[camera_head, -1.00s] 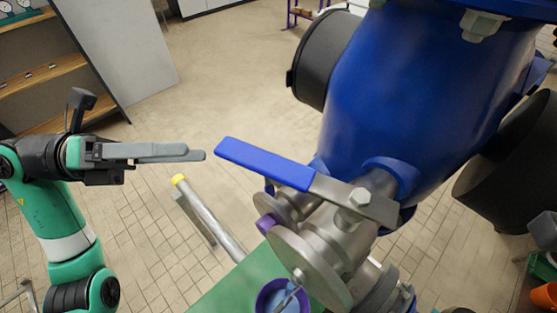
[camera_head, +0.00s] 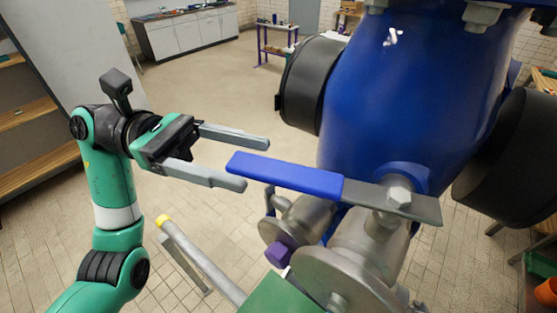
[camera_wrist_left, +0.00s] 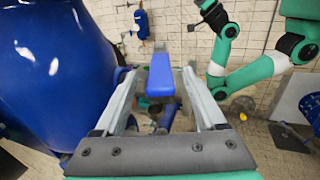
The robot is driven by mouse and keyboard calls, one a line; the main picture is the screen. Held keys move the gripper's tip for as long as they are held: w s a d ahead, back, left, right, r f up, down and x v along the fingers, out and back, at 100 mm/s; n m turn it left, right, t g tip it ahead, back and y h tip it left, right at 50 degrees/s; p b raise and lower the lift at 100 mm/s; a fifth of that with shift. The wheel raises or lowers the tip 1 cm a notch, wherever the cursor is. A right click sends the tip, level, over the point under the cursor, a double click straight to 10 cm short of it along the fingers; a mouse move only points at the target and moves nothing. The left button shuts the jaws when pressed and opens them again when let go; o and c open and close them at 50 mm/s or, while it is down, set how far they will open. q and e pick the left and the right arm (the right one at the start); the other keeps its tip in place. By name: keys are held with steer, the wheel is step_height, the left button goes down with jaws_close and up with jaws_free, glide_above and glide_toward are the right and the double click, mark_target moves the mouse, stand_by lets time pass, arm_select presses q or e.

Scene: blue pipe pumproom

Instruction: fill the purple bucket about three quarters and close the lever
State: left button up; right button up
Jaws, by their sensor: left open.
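The blue lever handle (camera_head: 285,175) sits on a steel valve (camera_head: 370,255) at the foot of the blue tank, pointing left. My left gripper (camera_head: 256,164) is open at the lever's free end. In the left wrist view the blue handle (camera_wrist_left: 161,75) shows between the two spread fingers, with gaps on both sides. The purple bucket cannot be seen in the head view and I cannot make it out in the left wrist view. My right arm (camera_wrist_left: 290,48) shows at the right of the left wrist view; its gripper's state is unclear.
The big blue tank (camera_head: 420,110) stands behind the valve, with black round flanges (camera_head: 310,85) beside it. A steel pipe with a yellow cap (camera_head: 162,221) lies below my left arm. A green surface (camera_head: 285,296) is under the valve. Open tiled floor lies left of the tank.

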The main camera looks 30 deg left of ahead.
mark_target(278, 169)
arm_select(q)
steer(key=d, duration=0.3)
steer(key=w+d, duration=0.1)
steer(key=d, duration=0.1)
steer(key=shift+d, duration=0.1)
jaws_close()
stand_by(1.2)
